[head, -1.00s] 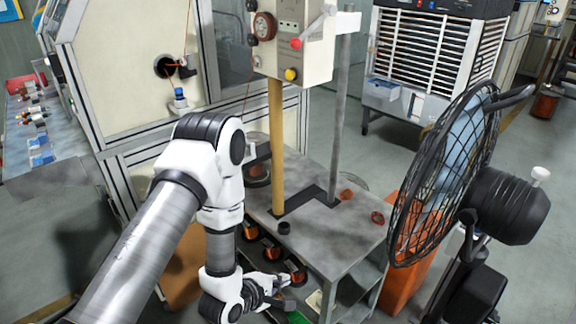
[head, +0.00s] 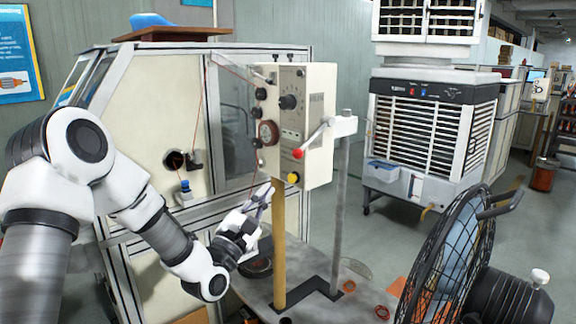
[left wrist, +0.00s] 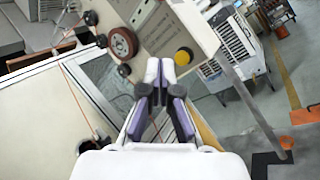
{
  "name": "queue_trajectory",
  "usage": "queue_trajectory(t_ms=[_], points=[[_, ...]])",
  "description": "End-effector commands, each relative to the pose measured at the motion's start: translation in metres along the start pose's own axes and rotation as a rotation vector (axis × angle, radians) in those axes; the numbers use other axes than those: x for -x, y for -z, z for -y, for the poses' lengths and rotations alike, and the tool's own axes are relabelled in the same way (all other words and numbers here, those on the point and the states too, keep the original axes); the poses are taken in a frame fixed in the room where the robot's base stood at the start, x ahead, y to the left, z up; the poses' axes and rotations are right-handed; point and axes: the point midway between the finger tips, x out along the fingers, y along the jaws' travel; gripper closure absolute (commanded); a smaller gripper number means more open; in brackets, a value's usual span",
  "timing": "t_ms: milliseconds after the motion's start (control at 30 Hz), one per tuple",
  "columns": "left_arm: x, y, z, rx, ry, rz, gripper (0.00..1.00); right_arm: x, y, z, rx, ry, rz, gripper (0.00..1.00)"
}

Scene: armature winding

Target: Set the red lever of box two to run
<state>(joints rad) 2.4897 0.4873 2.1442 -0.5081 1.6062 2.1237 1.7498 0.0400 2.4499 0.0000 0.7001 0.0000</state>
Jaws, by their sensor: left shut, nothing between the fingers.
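A cream control box (head: 318,110) is mounted on a wooden post. Its lever has a white arm and a red knob (head: 298,153) at the lower front, with the arm slanting up and right to its pivot. A yellow button (head: 293,177) is below the knob. My left gripper (head: 264,193) is shut and empty, left of and below the red knob, apart from it. In the left wrist view the gripper (left wrist: 160,66) points at the box (left wrist: 172,28), with the yellow button (left wrist: 183,56) just right of the fingertips. The red knob is not clear there.
A fan (head: 452,255) stands at the front right. A grey metal post (head: 341,205) rises right of the box. A cream machine cabinet (head: 150,130) is behind my left arm. A white air cooler (head: 420,135) stands behind.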

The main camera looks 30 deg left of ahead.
Motion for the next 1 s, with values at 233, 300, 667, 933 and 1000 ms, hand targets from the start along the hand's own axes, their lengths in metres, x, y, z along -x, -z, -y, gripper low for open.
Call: queue_trajectory(t_ms=[233, 300, 667, 933, 1000], points=[[-0.030, -0.004, -0.002, -0.003, 0.002, 0.002, 1.00, 0.017, 0.000, 0.000, 0.000, 0.000, 0.000, 0.60], [-0.045, -0.004, -0.003, -0.004, 0.003, 0.001, 1.00, 0.026, 0.000, 0.000, 0.000, 0.000, 0.000, 0.60], [-0.097, -0.021, -0.003, 0.001, 0.005, -0.001, 1.00, 0.067, 0.000, 0.001, 0.000, 0.000, 0.000, 0.60], [-0.086, -0.038, 0.001, -0.001, 0.002, -0.002, 1.00, 0.075, 0.000, 0.001, 0.000, 0.000, 0.000, 0.60], [-0.086, -0.038, 0.001, -0.001, 0.002, -0.002, 1.00, 0.075, 0.000, 0.001, 0.000, 0.000, 0.000, 0.60]])
